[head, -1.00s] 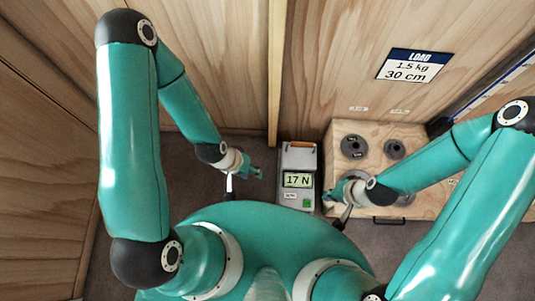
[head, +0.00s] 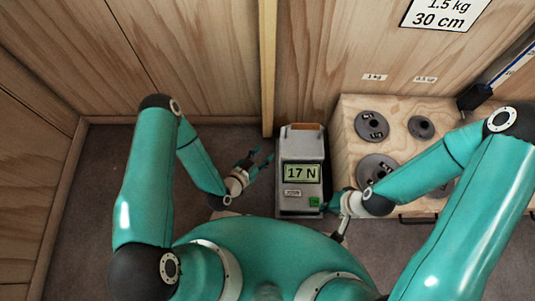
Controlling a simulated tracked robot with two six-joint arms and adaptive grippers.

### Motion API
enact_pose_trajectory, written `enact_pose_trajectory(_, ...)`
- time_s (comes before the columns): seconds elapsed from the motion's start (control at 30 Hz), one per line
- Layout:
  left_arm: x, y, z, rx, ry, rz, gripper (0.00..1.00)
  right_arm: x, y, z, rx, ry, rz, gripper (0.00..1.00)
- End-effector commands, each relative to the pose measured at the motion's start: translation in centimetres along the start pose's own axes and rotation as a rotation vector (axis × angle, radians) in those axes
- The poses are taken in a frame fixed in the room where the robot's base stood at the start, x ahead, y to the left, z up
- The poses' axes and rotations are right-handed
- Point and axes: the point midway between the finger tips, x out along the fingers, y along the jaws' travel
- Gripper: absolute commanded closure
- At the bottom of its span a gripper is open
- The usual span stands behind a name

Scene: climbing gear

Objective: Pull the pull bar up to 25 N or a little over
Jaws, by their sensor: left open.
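A grey force gauge (head: 285,205) stands on the floor in the middle of the head view. Its display (head: 301,173) reads 17 N, and a green button (head: 314,202) sits at its lower right. An orange-brown strip (head: 303,127) shows at its far end; I cannot tell whether this is the pull bar. My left gripper (head: 262,160) is open and apart from the gauge, just to its left. My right gripper (head: 329,203) is at the gauge's lower right, close to the green button. Its fingers are too small and hidden to judge, as is any contact.
A wooden box (head: 349,116) with several grey weight discs (head: 372,125) stands right of the gauge. A wooden post (head: 267,70) rises behind the gauge, against the wooden wall. A sign (head: 445,12) reads 1.5 kg, 30 cm. The floor to the left is clear.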

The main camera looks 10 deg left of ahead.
Motion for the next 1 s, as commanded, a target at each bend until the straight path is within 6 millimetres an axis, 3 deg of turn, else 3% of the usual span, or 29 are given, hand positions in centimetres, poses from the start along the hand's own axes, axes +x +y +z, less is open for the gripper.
enact_pose_trajectory(0.27,2.7,0.0,0.1,0.009,0.012,-0.001,0.60,0.8,0.3,0.0,0.000,0.001,0.000,1.00)
enact_pose_trajectory(0.8,13.2,0.0,0.1,0.006,0.011,-0.002,0.60,4.0,1.4,0.0,0.000,0.000,0.000,1.00)
enact_pose_trajectory(1.0,15.8,0.0,0.0,0.005,0.010,-0.002,0.60,4.8,1.7,0.0,0.000,0.000,0.000,1.00)
